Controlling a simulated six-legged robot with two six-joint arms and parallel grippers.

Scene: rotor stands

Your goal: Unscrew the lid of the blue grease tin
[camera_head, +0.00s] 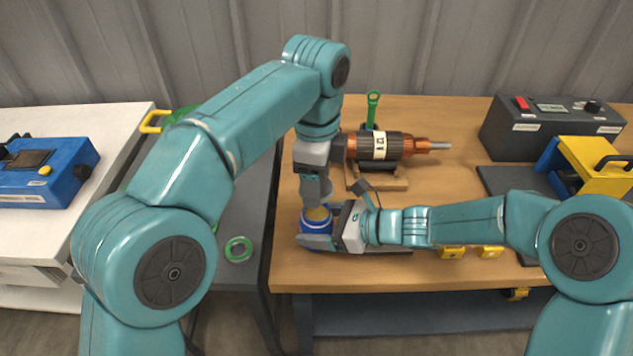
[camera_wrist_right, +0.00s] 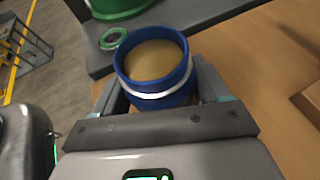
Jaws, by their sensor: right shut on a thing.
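The blue grease tin (camera_head: 314,227) stands upright near the left end of the wooden bench. My right gripper (camera_head: 322,232) reaches in from the right and is shut on its body. In the right wrist view the tin (camera_wrist_right: 160,98) sits between the two fingers, with a white band around it. Its top shows a tan surface inside a blue rim, and I see no lid over it. My left gripper (camera_head: 318,196) points down just above the tin in the head view. Its fingertips are too small to tell open or shut, or whether they hold a lid.
A copper-wound rotor (camera_head: 380,146) lies on a wooden stand behind the tin. A green ring (camera_head: 238,249) lies on the grey surface to the left. A dark control box (camera_head: 550,127) and a yellow-and-blue device (camera_head: 597,167) stand at the right. Bare bench shows behind my right arm.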

